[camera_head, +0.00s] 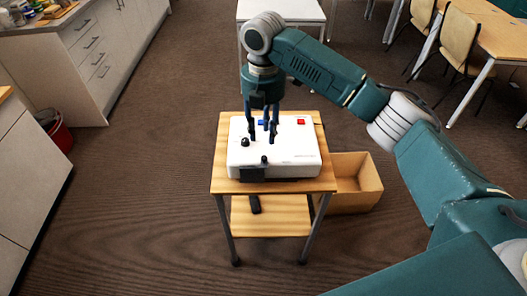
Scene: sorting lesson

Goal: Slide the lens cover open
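A white box-shaped device (298,158) sits on the top of a small wooden stand. A dark square piece (252,174), which looks like the lens cover, is at its front edge. A small black knob (264,160) stands just behind that piece, and a second black knob (245,142) is on the left of the top. My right gripper (262,138) points down over the rear middle of the device, behind the dark piece. Its fingers are apart with nothing seen between them. I cannot tell whether the fingertips touch the top. My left gripper is not in view.
A blue button (262,122) is partly hidden by my fingers; a red button (301,122) is at the rear right. The wooden stand (222,158) has a lower shelf. An open wooden box (362,183) stands on the floor to its right. Floor left of the stand is clear.

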